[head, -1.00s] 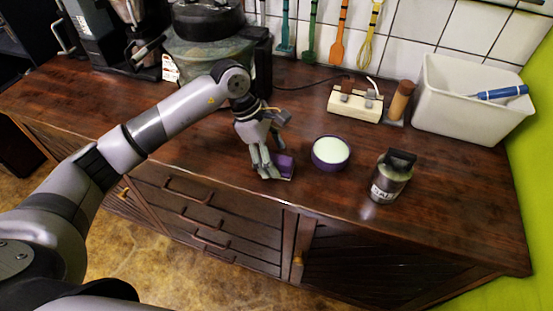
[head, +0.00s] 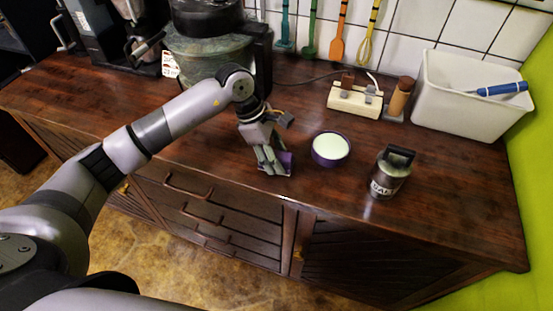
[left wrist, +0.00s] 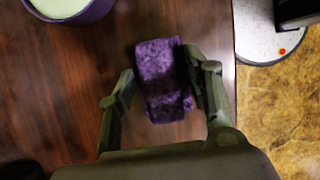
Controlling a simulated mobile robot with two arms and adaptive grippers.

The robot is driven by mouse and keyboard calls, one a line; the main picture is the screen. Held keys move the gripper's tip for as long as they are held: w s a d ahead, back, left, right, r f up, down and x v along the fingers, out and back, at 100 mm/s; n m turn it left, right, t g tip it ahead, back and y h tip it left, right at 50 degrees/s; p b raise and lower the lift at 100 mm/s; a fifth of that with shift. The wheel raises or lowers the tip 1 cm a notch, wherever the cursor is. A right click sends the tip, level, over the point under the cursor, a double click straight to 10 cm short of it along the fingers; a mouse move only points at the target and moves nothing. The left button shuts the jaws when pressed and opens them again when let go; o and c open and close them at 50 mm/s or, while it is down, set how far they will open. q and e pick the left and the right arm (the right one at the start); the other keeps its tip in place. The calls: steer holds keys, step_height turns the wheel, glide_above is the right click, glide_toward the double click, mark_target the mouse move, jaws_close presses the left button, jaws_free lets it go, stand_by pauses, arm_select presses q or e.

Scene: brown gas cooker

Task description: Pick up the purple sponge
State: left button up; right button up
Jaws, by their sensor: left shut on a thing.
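The purple sponge (head: 288,159) is at the front part of the dark wooden counter, partly hidden behind my left gripper (head: 274,166). In the left wrist view the sponge (left wrist: 163,88) is a mottled purple block between the two fingers of my left gripper (left wrist: 160,72). The left gripper is shut on it, pointing down, close to the counter top. I cannot tell whether the sponge is clear of the surface. My right gripper is not in view.
A purple bowl (head: 330,161) with pale green contents stands just right of the sponge. A metal jar (head: 390,175) stands farther right. A power strip (head: 354,101), a pepper mill (head: 401,95) and a white bin (head: 465,110) are behind. The counter's front edge is near.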

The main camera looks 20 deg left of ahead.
mark_target(277, 154)
arm_select(q)
steer(key=shift+c, duration=0.5)
steer(key=shift+r, duration=0.6)
step_height(277, 154, up, 19)
steer(key=b, duration=0.3)
steer(key=shift+b, duration=0.35)
steer(key=shift+f, duration=0.1)
